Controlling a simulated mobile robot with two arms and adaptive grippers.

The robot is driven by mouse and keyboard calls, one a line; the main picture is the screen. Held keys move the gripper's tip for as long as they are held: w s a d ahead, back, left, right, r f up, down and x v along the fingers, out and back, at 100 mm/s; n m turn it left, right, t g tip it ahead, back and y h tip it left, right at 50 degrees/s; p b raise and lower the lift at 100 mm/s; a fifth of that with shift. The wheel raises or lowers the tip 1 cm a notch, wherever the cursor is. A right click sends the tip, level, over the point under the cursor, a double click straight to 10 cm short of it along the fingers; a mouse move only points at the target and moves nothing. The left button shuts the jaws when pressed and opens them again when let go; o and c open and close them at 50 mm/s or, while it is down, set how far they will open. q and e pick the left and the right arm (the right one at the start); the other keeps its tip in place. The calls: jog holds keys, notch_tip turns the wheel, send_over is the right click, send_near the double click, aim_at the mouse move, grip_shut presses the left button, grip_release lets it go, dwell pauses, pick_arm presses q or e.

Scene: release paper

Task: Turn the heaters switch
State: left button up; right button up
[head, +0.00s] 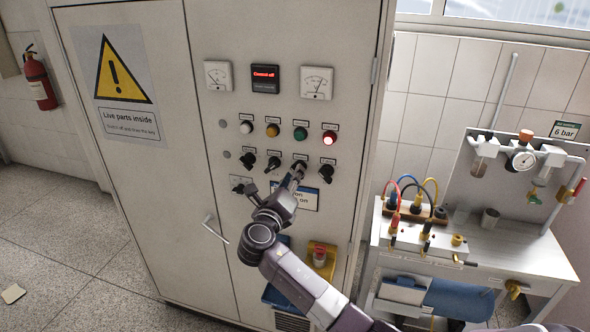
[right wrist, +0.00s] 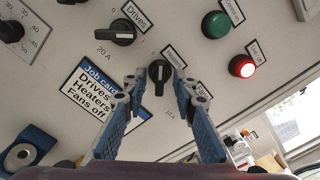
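The heaters switch (right wrist: 160,72) is a black rotary knob on the grey cabinet front, with its "Heaters" label above it in the right wrist view. Its handle lies roughly upright in that picture. My right gripper (right wrist: 160,80) is open, with one fingertip on each side of the knob; whether they touch it I cannot tell. In the head view my right gripper (head: 297,172) covers most of this switch. The drives switch (right wrist: 122,32) is to its left, and the fans switch is largely hidden behind the right finger. My left gripper is not in view.
A job card (right wrist: 98,88) reads Drives, Heaters, Fans off. A cabinet handle (head: 215,229) sticks out at lower left. A workbench (head: 520,258) stands at right.

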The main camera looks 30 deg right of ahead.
jog(key=shift+x, duration=1.4)
jog(key=shift+c, duration=0.6)
jog(key=c, duration=0.5)
jog(key=o, duration=0.6)
jog(key=shift+s+a, duration=0.1)
jog(key=v, duration=1.2)
jog(key=shift+f, duration=0.1)
